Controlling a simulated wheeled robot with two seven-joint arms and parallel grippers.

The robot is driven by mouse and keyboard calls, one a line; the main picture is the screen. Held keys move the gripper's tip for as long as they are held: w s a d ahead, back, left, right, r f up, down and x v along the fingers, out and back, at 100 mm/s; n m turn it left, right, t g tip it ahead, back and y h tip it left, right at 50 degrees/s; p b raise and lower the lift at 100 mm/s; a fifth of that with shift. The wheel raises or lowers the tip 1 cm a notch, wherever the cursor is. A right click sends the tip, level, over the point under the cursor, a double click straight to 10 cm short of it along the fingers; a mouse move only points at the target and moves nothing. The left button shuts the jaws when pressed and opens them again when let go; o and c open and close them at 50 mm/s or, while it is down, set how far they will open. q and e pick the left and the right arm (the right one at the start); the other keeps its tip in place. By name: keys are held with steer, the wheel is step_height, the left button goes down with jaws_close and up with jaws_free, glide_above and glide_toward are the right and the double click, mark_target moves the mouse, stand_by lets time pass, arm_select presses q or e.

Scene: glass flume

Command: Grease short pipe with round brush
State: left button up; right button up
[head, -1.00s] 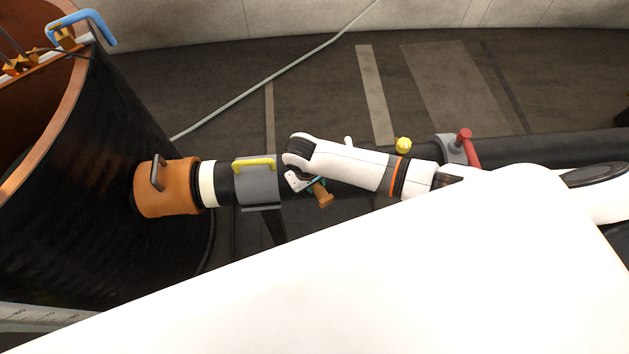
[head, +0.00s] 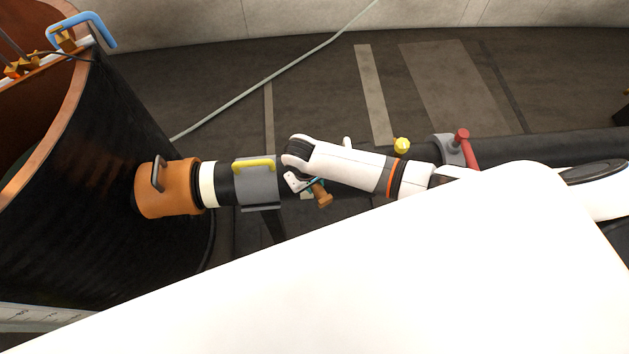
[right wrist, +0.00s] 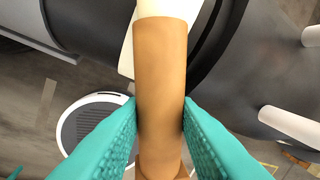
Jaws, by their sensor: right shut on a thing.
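My right gripper (head: 309,186) shows small in the head view beside a black pipe (head: 225,184). Its teal fingers (right wrist: 160,108) are shut on the tan-brown handle of the round brush (right wrist: 160,65); the handle (head: 322,196) also shows in the head view, tilted down. At the top of the wrist view the handle meets a cream-white part, cut off by the frame edge. The bristles cannot be made out. The handle lies in front of a dark pipe end (right wrist: 240,60) in the wrist view; contact cannot be told. I cannot tell which section is the short pipe. My left gripper is not in view.
An orange collar (head: 168,188) joins the pipe to a large black drum (head: 90,190) at left. A grey clamp with a yellow handle (head: 256,167) sits around the pipe. A clamp with a red lever (head: 467,149) stands at right. A hose (head: 280,75) crosses the floor.

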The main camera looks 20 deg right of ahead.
steer(key=shift+d+p, duration=0.1)
steer(key=shift+p, duration=0.2)
stand_by(0.7)
step_height(320, 180, up, 6)
steer(key=p, duration=0.7)
step_height(320, 180, up, 2)
steer(key=shift+p, duration=0.55)
